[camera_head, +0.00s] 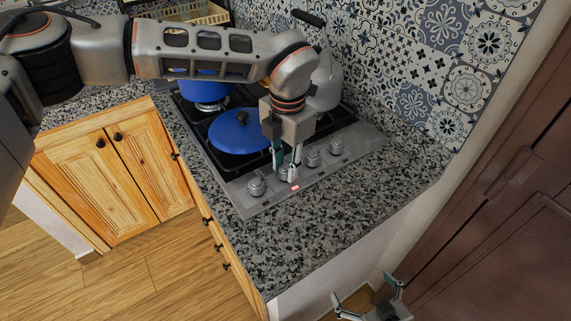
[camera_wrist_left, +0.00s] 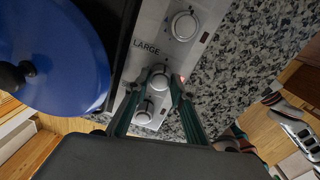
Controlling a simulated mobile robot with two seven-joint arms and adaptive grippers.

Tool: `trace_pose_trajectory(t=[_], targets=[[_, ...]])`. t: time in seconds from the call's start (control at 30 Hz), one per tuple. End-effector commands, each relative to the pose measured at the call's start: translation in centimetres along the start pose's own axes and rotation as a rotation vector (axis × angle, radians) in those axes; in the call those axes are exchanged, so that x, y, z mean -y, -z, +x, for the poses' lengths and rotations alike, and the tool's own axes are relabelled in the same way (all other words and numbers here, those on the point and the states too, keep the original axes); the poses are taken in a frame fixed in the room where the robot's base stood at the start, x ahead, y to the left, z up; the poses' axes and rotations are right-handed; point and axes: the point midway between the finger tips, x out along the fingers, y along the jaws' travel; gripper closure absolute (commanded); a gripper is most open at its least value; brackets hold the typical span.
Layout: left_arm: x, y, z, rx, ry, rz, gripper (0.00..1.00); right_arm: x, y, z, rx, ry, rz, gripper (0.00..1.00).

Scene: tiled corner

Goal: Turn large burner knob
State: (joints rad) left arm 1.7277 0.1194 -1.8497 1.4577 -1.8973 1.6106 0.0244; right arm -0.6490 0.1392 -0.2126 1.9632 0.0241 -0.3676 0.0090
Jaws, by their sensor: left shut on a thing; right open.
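The stove's control strip (camera_head: 228,201) carries a row of round grey knobs. My left gripper (camera_head: 286,167) points down at the strip, its fingers shut on the second knob from the left. In the left wrist view this held knob (camera_wrist_left: 158,75) sits between the fingertips of the left gripper (camera_wrist_left: 157,86). The printed label LARGE (camera_wrist_left: 146,47) is beside it, and a small red light (camera_wrist_left: 182,78) glows close by. Another knob (camera_wrist_left: 184,25) is above and one (camera_wrist_left: 145,107) below. My right gripper (camera_head: 366,292) is open and empty, low beyond the counter's end.
A blue lidded pot (camera_head: 238,134) stands on the cooktop beside my left gripper; another blue pot (camera_head: 203,92) is behind. A grey kettle (camera_head: 326,82) stands at the back right, partly behind my arm. The granite counter (camera_head: 345,195) right of the stove is clear.

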Motion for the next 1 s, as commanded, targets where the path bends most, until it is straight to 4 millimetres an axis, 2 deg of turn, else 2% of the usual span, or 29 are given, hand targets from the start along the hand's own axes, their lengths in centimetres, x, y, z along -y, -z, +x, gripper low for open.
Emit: trace_pose_trajectory(t=[0.37,0.4,0.43,0.47,0.8,1.0], targets=[[0.0,-0.1,-0.2,0.004,-0.002,0.005,0.98,0.0,-0.2,0.0,0.003,0.001,0.000,0.00],[0.0,-0.1,-0.2,0.005,-0.002,0.005,0.69,0.0,-0.2,0.0,0.003,0.001,0.000,0.00],[-0.1,-0.1,-0.2,0.004,-0.002,0.005,0.61,0.0,-0.2,0.0,0.003,0.001,0.000,0.00],[-0.1,-0.1,-0.2,0.004,-0.002,0.005,0.59,0.0,-0.2,0.0,0.003,0.001,0.000,0.00],[0.0,-0.1,-0.2,0.002,-0.001,0.004,0.59,-0.2,-0.1,0.0,0.002,-0.001,-0.004,0.00],[-0.1,-0.1,-2.3,0.005,-0.003,0.003,0.59,-0.1,-0.1,0.0,0.002,0.000,-0.002,0.00]])
